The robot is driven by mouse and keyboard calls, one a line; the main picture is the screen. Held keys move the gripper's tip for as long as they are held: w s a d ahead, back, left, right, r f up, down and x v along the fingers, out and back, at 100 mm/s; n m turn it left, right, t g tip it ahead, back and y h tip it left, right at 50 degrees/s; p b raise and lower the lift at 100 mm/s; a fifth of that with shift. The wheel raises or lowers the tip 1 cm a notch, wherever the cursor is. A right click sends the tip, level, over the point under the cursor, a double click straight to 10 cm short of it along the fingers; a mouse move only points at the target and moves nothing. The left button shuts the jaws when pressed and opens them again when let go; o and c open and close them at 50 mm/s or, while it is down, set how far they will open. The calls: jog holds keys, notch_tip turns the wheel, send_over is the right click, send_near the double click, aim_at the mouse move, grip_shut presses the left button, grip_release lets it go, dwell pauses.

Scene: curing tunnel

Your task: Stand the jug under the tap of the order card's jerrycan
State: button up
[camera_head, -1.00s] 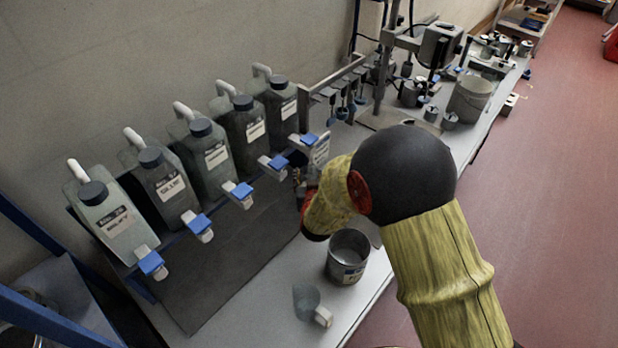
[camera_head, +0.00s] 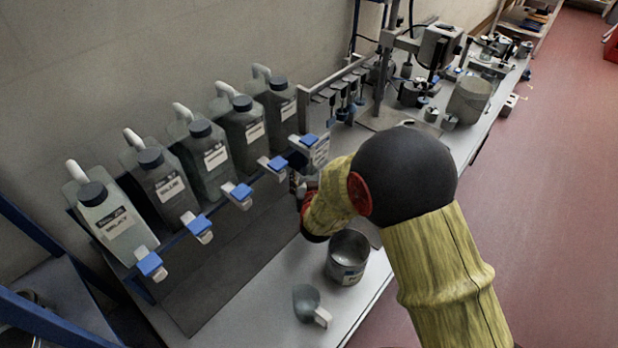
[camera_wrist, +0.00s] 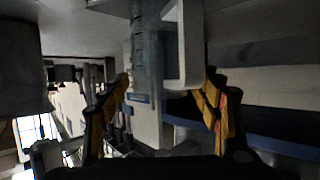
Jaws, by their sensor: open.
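The jug (camera_head: 305,299), small, grey and see-through with a pale handle, stands on the bench near the front edge. Five grey jerrycans stand tilted in a row along the wall, such as the leftmost (camera_head: 116,218) and the rightmost (camera_head: 283,108), each with a white label and a blue-topped tap (camera_head: 151,264). A white card (camera_head: 320,150) shows beside the rightmost tap; its print is unreadable. My gripper (camera_wrist: 163,112) is open, its yellow fingers apart. In the head view it is mostly hidden by my wrist, near the card, away from the jug. A grey piece with a white loop shows beyond the fingers; I cannot identify it.
A metal can (camera_head: 347,258) stands on the bench just behind the jug, below my wrist. A dark mat (camera_head: 215,270) lies under the taps, mostly clear. Lab stands and a larger grey pail (camera_head: 468,100) occupy the far bench. A blue frame is at lower left.

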jog(key=p+v, duration=0.2)
jog(key=v, duration=1)
jog(key=s+d+r+g+y, duration=0.25)
jog(key=s+r, duration=0.25)
jog(key=r, duration=0.7)
jog(key=s+d+r+g, duration=0.1)
jog(key=s+d+r, duration=0.1)
jog(key=s, duration=0.5)
jog(key=s+d+r+g+h, duration=0.1)
jog(key=s+d+r+g, duration=0.1)
jog(key=s+d, duration=0.3)
jog(key=s+d+r+g+h, duration=0.1)
jog(key=s+d+r+g, duration=0.1)
jog(key=s, duration=0.8)
jog(key=shift+d+r, duration=0.9)
jog(key=shift+d, duration=0.25)
